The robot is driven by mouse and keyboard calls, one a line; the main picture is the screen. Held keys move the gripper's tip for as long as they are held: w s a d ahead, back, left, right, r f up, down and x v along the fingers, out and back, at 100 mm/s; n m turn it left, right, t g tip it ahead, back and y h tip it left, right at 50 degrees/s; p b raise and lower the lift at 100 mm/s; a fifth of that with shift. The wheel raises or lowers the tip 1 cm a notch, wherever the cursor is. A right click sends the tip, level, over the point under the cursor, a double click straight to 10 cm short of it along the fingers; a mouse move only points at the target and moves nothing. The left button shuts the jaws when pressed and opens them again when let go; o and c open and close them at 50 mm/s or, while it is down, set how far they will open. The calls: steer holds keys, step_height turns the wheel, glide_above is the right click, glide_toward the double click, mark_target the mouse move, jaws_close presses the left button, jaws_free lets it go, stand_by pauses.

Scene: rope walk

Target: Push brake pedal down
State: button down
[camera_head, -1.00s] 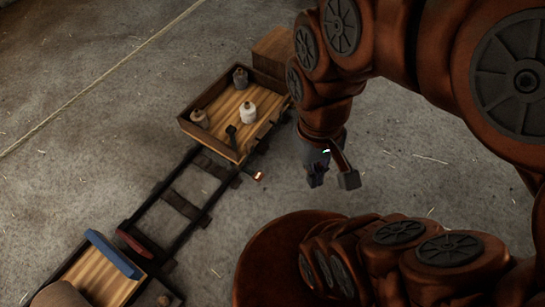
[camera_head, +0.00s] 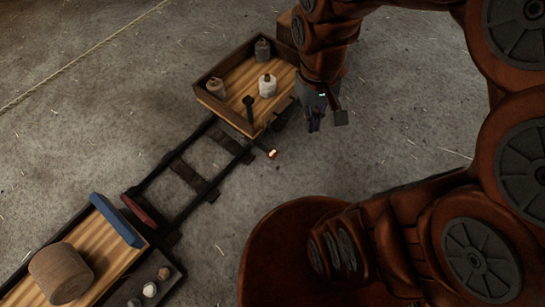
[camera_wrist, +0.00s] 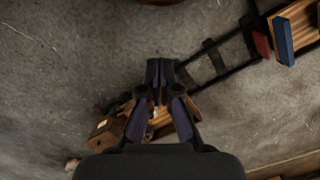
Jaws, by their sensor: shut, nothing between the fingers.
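A small wooden cart (camera_head: 215,88) stands on the rails in the head view. A dark upright lever (camera_head: 250,108) rises at its near edge. A short bar with a copper-coloured tip (camera_head: 272,154) sticks out low at the cart's near right corner; it looks like the brake pedal, though its shape is too small to be sure. My gripper (camera_head: 315,124) is shut and empty, to the right of the cart and up and right of the copper tip, apart from it in the picture. In the wrist view my gripper (camera_wrist: 160,68) has its fingertips together, hiding part of the cart behind.
White and grey weights (camera_head: 267,86) stand in the cart. Rails (camera_head: 190,178) lead to a second wagon with a blue bar (camera_head: 116,219), a red bar (camera_head: 139,211) and a wooden drum (camera_head: 60,274). A wooden box (camera_wrist: 103,133) is beside the cart.

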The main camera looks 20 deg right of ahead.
steer(key=w+a+f+b, duration=0.1)
steer(key=w+f+b, duration=0.95)
steer(key=f, duration=0.55)
steer(key=t+b, duration=0.2)
steer(key=b, duration=1.8)
glide_above(273, 153)
steer(key=shift+m, duration=0.3)
steer(key=f, duration=4.7)
steer(key=shift+s+f, duration=0.35)
steer(key=shift+f, duration=0.05)
steer(key=shift+f, duration=0.1)
steer(key=shift+w+f+b, duration=0.2)
steer(key=shift+f+b, duration=0.8)
steer(key=shift+f, duration=0.7)
steer(key=shift+w+f+b, duration=0.15)
steer(key=shift+f+b, duration=0.85)
steer(key=shift+f, duration=0.65)
steer(key=shift+f, duration=0.1)
